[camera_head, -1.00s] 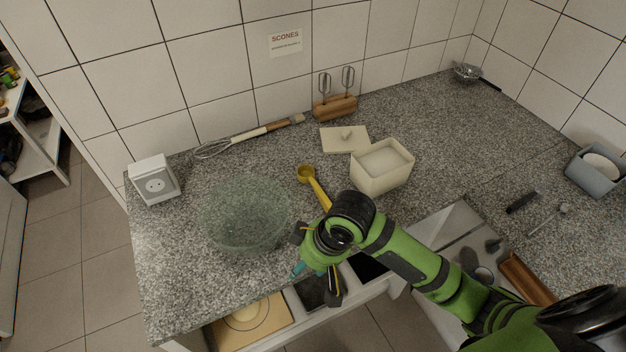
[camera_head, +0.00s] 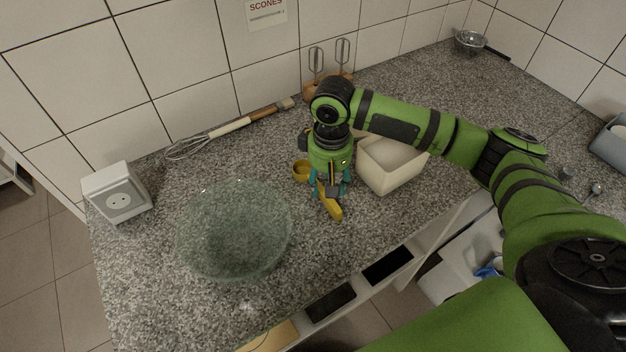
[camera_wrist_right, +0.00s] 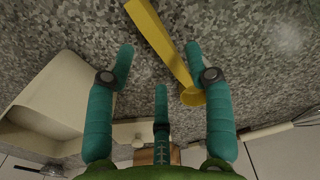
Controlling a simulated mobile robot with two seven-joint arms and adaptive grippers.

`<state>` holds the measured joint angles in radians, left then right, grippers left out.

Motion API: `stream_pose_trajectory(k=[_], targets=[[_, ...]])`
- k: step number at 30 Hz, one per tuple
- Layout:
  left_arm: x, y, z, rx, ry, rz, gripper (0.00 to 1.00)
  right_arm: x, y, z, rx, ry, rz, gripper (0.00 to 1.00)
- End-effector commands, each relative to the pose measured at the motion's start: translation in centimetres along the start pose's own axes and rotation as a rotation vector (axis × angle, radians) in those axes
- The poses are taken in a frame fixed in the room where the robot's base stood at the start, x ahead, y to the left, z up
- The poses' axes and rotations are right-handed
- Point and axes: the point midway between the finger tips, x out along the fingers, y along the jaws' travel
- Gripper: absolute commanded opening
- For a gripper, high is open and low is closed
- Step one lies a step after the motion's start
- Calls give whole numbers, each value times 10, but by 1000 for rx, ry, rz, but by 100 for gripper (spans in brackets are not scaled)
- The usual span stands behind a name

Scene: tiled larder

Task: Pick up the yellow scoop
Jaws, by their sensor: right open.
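The yellow scoop (camera_head: 333,209) lies on the granite counter between the glass bowl and the cream box. In the head view its cup shows left of my right gripper and its handle end shows below it; the middle is partly hidden. My right gripper (camera_head: 330,194) is above the scoop, pointing down. In the right wrist view the scoop's handle (camera_wrist_right: 160,42) runs between the teal fingers of the gripper (camera_wrist_right: 160,70), which are open and apart from it. The scoop's cup (camera_wrist_right: 193,97) is near one finger. My left gripper is not in view.
A clear glass bowl (camera_head: 235,232) stands left of the scoop. The cream box (camera_head: 392,168) stands close on the right. A whisk (camera_head: 205,143), a brush (camera_head: 270,112) and a beater stand (camera_head: 312,92) are behind. Open drawers lie below the counter's front edge.

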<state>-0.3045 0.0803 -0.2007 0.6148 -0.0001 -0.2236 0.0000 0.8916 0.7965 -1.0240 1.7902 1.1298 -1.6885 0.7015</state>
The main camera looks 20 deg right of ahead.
Motion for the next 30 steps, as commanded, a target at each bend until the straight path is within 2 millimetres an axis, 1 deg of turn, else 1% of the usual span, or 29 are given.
stream_pose_trajectory(k=[1,2,3,5,8,12,14,16,17,18,20,21,26,30], targets=[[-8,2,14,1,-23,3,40,5,0,4,0,-5,1,53],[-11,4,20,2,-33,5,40,10,-1,4,0,-5,0,53],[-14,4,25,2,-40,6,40,16,-1,6,-1,-5,1,53],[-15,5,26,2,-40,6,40,26,-1,6,0,-3,0,53],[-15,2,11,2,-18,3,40,37,-1,5,-1,-1,1,53],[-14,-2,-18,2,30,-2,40,42,-1,5,-3,1,0,53],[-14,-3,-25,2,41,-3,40,42,-1,5,-3,2,0,53],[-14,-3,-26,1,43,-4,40,42,-1,5,-3,2,0,53],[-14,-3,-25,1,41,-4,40,42,-2,5,-3,2,0,45],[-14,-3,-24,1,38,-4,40,42,-2,5,-3,2,0,29],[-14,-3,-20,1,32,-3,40,41,-2,5,-3,2,0,5],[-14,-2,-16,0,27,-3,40,41,-2,5,-3,2,0,0],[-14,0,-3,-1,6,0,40,41,-2,5,-3,2,0,0],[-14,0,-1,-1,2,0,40,41,-2,5,-3,2,0,0]])
